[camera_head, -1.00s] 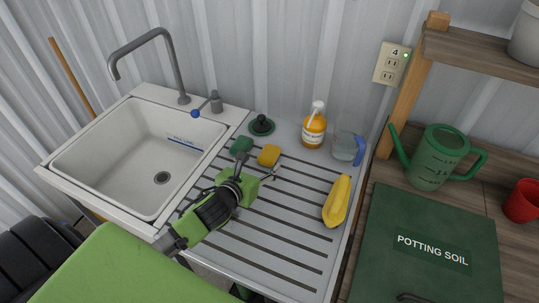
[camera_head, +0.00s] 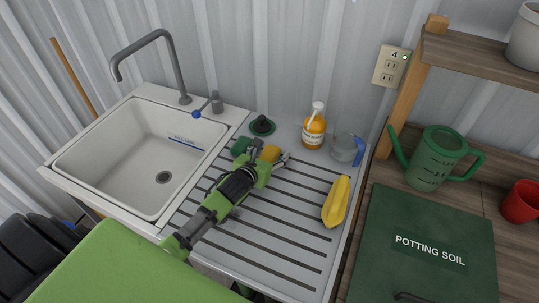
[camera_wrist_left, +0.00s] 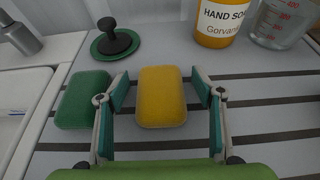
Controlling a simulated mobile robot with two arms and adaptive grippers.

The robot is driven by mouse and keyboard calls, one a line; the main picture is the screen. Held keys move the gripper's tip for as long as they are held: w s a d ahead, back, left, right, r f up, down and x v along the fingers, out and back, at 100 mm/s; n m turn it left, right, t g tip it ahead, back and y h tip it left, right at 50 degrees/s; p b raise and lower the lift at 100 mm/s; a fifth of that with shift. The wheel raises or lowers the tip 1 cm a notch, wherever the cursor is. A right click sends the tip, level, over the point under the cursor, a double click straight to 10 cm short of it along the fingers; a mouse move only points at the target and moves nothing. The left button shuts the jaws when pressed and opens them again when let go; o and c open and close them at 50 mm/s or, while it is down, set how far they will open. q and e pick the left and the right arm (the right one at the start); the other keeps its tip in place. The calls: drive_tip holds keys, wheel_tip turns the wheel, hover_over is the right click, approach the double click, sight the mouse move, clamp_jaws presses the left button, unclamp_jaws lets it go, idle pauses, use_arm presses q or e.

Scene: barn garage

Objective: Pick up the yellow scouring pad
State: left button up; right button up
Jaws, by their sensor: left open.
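The yellow scouring pad (camera_wrist_left: 162,96) lies flat on the slatted drainboard. In the left wrist view it sits between the two open fingers of my left gripper (camera_wrist_left: 161,97), with a gap on each side. In the head view the pad (camera_head: 271,153) is partly hidden by my left gripper (camera_head: 269,157), which reaches over the drainboard from the lower left. A green scouring pad (camera_wrist_left: 83,100) lies just left of the left finger, and it also shows in the head view (camera_head: 239,146). My right gripper is not in view.
A dark green sink plug (camera_head: 262,126), an orange soap bottle (camera_head: 314,131) and a clear measuring cup (camera_head: 344,147) stand behind. A yellow banana-shaped thing (camera_head: 337,203) lies to the right. The white sink (camera_head: 140,150) is at the left. The drainboard's front right is clear.

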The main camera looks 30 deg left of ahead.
use_arm(q)
drive_tip(key=c, duration=1)
